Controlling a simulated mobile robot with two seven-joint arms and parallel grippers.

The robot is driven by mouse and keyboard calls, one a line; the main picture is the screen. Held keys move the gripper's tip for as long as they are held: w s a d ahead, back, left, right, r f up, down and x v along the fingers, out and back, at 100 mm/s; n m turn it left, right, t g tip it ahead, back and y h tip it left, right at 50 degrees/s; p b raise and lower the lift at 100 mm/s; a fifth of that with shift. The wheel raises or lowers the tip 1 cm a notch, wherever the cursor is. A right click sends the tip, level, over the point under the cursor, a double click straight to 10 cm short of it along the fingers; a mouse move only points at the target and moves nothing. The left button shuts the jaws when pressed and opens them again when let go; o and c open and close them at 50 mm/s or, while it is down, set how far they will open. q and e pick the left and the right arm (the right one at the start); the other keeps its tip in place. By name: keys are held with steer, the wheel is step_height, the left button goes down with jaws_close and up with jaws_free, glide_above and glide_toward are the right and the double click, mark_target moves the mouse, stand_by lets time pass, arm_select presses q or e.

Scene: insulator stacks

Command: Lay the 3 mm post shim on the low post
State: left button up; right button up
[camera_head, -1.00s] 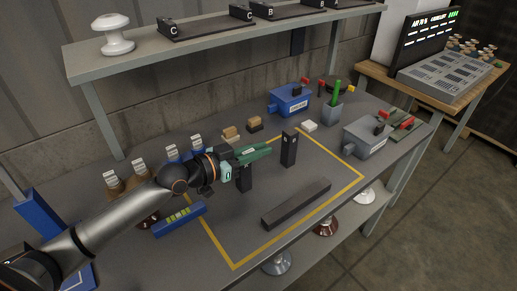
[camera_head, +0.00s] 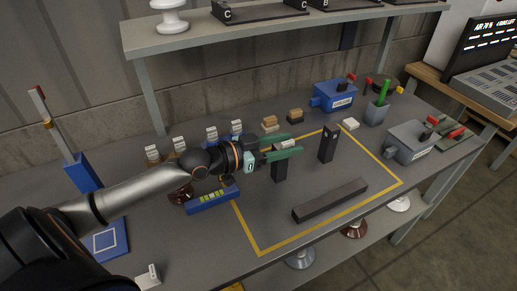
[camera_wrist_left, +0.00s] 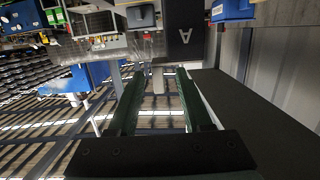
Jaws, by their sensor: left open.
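My left gripper (camera_head: 294,145) is open, its two green fingers spread over the top of a dark post (camera_head: 279,168). A small pale piece, which looks like the shim (camera_head: 287,144), sits between the fingers at the post's top. The fingers partly hide the contact, so I cannot tell how flat it lies. In the left wrist view the open fingers (camera_wrist_left: 158,88) flank a pale piece (camera_wrist_left: 158,80), with a dark block marked A (camera_wrist_left: 185,30) beyond. A second dark post (camera_head: 328,143) stands to the right. My right gripper is not in view.
A dark bar (camera_head: 330,201) lies inside the yellow outline (camera_head: 322,228). A shelf (camera_head: 250,32) overhangs the back.

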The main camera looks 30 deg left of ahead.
arm_select(q)
steer(key=v, duration=0.4)
steer(key=shift+s+a, duration=0.15)
steer(key=shift+s, duration=0.1)
steer(key=shift+v, duration=1.1)
steer(key=shift+p+v, duration=0.55)
steer(key=shift+v, duration=0.55)
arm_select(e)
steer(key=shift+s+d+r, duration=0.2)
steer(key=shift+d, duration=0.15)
